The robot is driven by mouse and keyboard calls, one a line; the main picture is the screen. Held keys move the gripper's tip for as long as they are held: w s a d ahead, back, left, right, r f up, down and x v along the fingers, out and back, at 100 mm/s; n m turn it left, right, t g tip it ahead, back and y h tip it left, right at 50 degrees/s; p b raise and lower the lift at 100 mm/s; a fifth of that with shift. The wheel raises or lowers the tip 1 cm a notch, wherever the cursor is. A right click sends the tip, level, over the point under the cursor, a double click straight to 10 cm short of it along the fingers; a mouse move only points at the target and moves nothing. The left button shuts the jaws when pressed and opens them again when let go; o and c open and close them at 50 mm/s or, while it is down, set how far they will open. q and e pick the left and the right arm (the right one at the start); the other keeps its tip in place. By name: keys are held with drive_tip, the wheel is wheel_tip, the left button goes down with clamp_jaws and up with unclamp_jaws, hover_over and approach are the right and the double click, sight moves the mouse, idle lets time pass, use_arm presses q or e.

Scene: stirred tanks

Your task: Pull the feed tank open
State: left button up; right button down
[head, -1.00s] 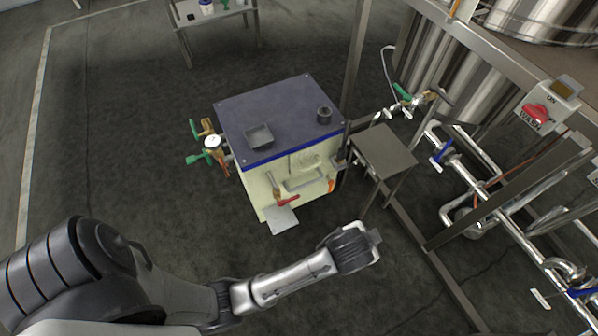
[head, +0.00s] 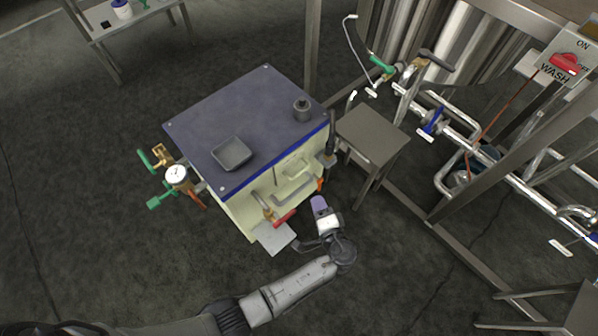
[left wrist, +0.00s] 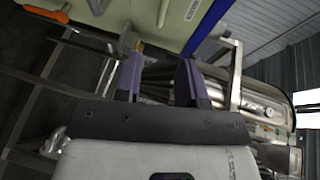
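The feed tank appears to be the cream box (head: 240,219) with a dark blue-grey lid (head: 265,115), standing on the floor in the middle of the head view. Its lid looks closed. A pale bar handle (head: 296,188) is on its front face. My left gripper (head: 320,205) is in front of this face, just below and right of the handle, apparently apart from it. In the left wrist view its two purple fingers (left wrist: 160,78) stand apart with nothing clearly between them. The cream face (left wrist: 170,18) shows above the fingers there. My right gripper is out of view.
A red-handled valve (head: 284,217) and a flat plate (head: 273,238) stick out low on the tank's front. A gauge (head: 177,175) with green-handled valves is on its left side. A small metal table (head: 372,133) stands close on the right, near pipework. The floor at lower left is clear.

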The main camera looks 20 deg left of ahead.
sight(301, 172)
use_arm(q)
drive_tip(key=b+x, duration=0.2)
drive_tip(key=x, duration=0.5)
drive_tip(key=b+x, duration=0.2)
drive_tip(key=x, duration=0.5)
drive_tip(key=shift+s+a+b, duration=0.25)
drive_tip(key=shift+b, duration=0.15)
drive_tip(key=shift+c, duration=0.5)
clamp_jaws()
drive_tip(key=shift+r, duration=0.1)
